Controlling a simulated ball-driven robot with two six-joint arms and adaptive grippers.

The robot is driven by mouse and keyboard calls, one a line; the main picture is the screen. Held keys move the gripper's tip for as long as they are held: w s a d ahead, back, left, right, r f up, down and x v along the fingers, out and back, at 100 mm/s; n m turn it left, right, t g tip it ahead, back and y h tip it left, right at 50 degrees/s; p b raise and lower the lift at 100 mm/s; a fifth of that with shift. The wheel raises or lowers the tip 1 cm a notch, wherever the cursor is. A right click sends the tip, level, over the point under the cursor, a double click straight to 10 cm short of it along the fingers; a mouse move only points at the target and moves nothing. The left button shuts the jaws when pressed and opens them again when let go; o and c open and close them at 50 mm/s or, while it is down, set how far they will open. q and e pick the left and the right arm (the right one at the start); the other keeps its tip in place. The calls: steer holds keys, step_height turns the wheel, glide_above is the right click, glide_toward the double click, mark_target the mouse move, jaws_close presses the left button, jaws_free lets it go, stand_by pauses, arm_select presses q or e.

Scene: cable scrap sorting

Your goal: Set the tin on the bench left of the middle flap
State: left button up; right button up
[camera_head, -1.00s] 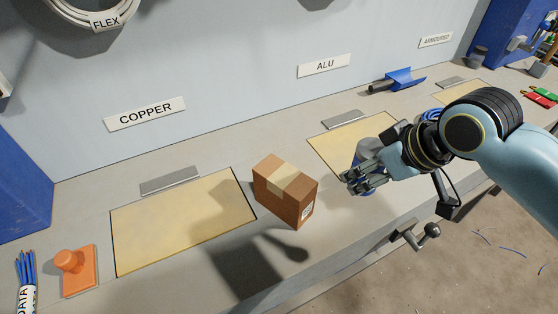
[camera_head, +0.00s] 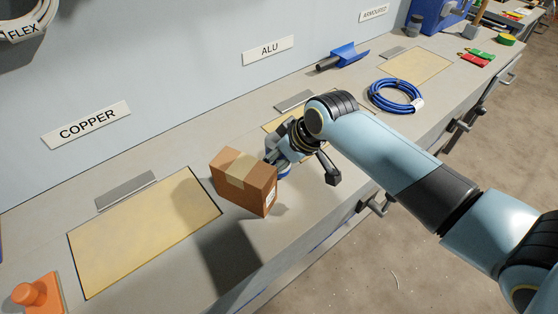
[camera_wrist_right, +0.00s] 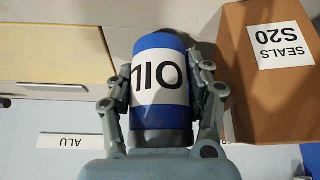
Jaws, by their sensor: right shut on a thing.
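The tin is a blue can with a white "OIL" label (camera_wrist_right: 158,90), shown upside down in the right wrist view. My right gripper (camera_wrist_right: 160,78) is shut on it, a finger on each side. In the head view the tin (camera_head: 285,171) shows only as a small blue part below my right gripper (camera_head: 277,158), beside the box. I cannot tell whether its base touches the bench. The middle flap, under the "ALU" sign, is a yellow panel (camera_wrist_right: 55,45) beside the tin in the wrist view; my arm mostly hides it in the head view. My left gripper is out of view.
A brown box (camera_head: 235,186) labelled "SEALS S20" (camera_wrist_right: 270,75) stands close left of the tin. The copper flap (camera_head: 140,232) lies farther left. A blue cable coil (camera_head: 395,97) and blue scoop (camera_head: 348,56) are to the right. Bare bench shows in front of the box.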

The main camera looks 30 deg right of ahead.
steer(key=shift+f, duration=0.65)
steer(key=o, duration=1.1)
steer(key=shift+f, duration=0.1)
steer(key=p+v, duration=0.1)
steer(key=v, duration=1.1)
